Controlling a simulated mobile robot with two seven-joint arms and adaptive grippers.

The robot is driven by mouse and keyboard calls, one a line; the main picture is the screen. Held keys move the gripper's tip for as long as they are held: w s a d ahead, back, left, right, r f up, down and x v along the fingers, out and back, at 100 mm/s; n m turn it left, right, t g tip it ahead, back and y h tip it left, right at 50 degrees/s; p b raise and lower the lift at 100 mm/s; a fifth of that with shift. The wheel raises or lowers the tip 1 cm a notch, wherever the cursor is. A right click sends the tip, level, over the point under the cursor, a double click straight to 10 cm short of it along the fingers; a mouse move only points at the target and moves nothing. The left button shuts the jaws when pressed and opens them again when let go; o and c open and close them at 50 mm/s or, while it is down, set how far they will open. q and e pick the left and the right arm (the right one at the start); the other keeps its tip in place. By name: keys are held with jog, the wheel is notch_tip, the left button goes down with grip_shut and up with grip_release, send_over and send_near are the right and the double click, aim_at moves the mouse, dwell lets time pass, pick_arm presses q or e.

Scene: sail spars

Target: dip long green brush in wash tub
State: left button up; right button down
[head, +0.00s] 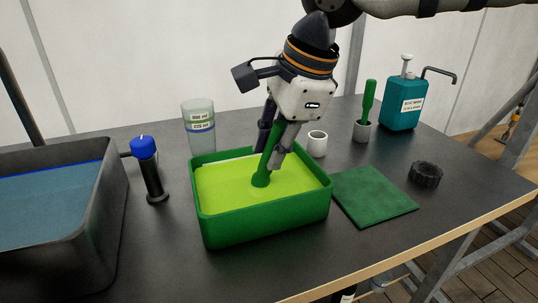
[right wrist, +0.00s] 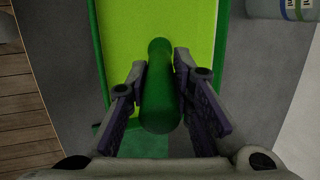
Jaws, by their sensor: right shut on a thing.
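The long green brush (head: 267,163) is held nearly upright, slightly tilted, over the wash tub. The wash tub (head: 265,226) is a green rectangular basin with yellow-green liquid (head: 225,190) in it; it also shows in the right wrist view (right wrist: 99,60). My right gripper (head: 274,150) is shut on the brush handle, above the tub. The brush's wider lower end meets the liquid; how deep it goes is hidden. In the right wrist view the handle (right wrist: 160,95) stands between the two fingers (right wrist: 157,92). My left gripper is not in view.
A second green brush (head: 369,98) stands in a grey cup (head: 362,131). A white cup (head: 317,144), a clear beaker (head: 199,130), a blue-capped black cylinder (head: 150,172) and a dark bin (head: 95,215) surround the tub. A green mat (head: 372,195), black knob (head: 425,174) and teal pump bottle (head: 402,104) are right.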

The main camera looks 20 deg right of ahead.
jog(key=shift+d, duration=0.45)
jog(key=shift+a, duration=0.15)
jog(key=shift+a, duration=0.4)
jog(key=shift+d, duration=0.55)
notch_tip(320, 180, up, 10)
dwell(0.3)
